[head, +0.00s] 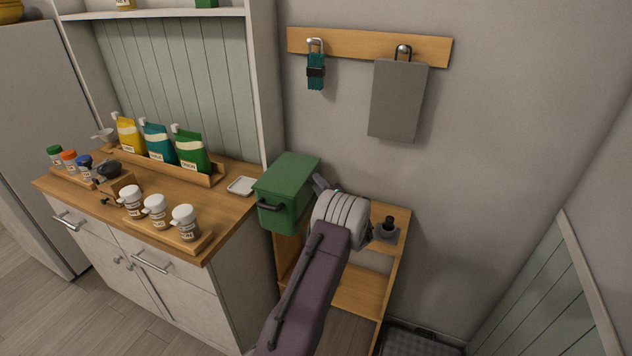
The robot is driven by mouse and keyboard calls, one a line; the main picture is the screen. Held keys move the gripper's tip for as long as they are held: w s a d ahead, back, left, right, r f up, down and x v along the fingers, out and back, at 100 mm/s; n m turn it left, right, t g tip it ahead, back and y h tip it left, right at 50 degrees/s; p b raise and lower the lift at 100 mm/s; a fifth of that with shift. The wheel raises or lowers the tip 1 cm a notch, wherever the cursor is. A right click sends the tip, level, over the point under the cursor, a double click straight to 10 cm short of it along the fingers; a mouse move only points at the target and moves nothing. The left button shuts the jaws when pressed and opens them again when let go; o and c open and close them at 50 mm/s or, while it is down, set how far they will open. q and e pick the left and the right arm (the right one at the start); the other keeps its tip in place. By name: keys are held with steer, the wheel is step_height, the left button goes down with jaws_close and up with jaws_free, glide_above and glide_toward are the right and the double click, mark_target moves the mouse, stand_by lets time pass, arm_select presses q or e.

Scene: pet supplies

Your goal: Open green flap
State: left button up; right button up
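A green box (296,208) stands on the wooden shelf unit beside the counter. Its green flap (288,171) looks like the top panel, and it appears closed. A dark handle (270,207) is on the box's front face. My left gripper (321,183) is at the right side of the box, close to the top panel's right edge. My own wrist hides most of the gripper, so I cannot tell whether its fingers are open or touch the box. My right gripper is not in view.
The wooden shelf unit (362,285) also holds a small dark object (388,228) right of my wrist. The counter (222,213) to the left carries jars, several pouches and a white dish (242,186). A grey cloth (398,100) and a teal collar (316,72) hang above.

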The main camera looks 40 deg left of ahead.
arm_select(q)
steer(key=shift+x, duration=1.1)
jaws_close()
stand_by(0.6)
